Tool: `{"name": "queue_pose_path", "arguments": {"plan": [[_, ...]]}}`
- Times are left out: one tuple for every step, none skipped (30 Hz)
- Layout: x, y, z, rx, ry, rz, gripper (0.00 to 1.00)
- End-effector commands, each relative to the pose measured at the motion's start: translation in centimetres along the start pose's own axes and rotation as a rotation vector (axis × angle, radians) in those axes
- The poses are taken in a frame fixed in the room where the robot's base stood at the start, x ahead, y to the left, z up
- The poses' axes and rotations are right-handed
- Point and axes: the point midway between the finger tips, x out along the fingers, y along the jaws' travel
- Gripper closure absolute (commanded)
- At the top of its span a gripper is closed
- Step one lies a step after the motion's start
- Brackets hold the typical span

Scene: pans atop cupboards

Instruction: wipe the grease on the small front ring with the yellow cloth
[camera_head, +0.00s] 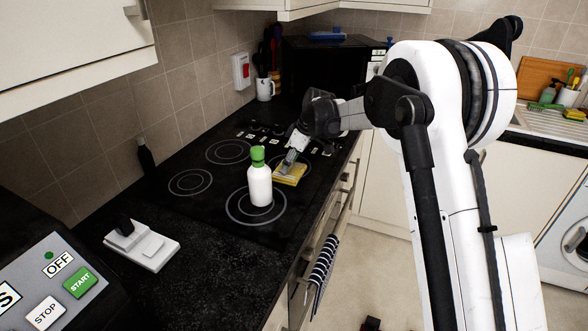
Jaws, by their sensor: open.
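The yellow cloth (289,176) lies folded on the black hob (208,198), over the ring at the front, far end of it. My gripper (288,165) reaches down from the right with its fingertips at the cloth's upper left part. The jaws are open; whether they touch the cloth cannot be told. The cloth and gripper hide most of the ring beneath, and no grease shows. A white bottle with a green cap (259,178) stands upright on the larger near front ring (237,212), just left of and nearer than the cloth.
Two more rings lie on the wall side. Control knobs line the hob's far end, close to my gripper. A white mug (265,90) and a black microwave (325,68) stand beyond. A striped towel (322,262) hangs at the front. The near worktop (215,265) has clear room.

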Motion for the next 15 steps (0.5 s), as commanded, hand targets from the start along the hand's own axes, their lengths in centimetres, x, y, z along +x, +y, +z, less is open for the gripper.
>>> {"name": "queue_pose_path", "arguments": {"plan": [[0.19,0.01,0.08,0.0,0.0,0.0,0.57],[0.25,0.01,0.11,0.0,0.0,0.0,0.57],[0.33,0.01,0.14,0.0,0.0,0.0,0.57],[0.39,0.01,0.16,0.0,0.0,0.0,0.57],[0.45,0.01,0.19,0.0,0.0,0.0,0.57],[0.47,0.01,0.2,0.0,0.0,0.0,0.59],[0.42,0.01,0.17,0.0,0.0,0.0,0.63],[0.41,0.0,0.17,0.0,0.0,0.0,0.67],[0.4,0.0,0.17,0.0,0.0,0.0,0.72],[0.4,0.0,0.16,0.0,0.0,0.0,0.76],[0.4,0.0,0.17,0.0,0.0,0.0,0.8],[0.4,0.01,0.16,0.0,0.0,0.0,0.85],[0.4,0.01,0.16,0.0,0.0,0.0,0.89],[0.4,0.01,0.16,0.0,0.0,0.0,0.93],[0.4,0.01,0.16,0.0,0.0,0.0,0.99]]}}
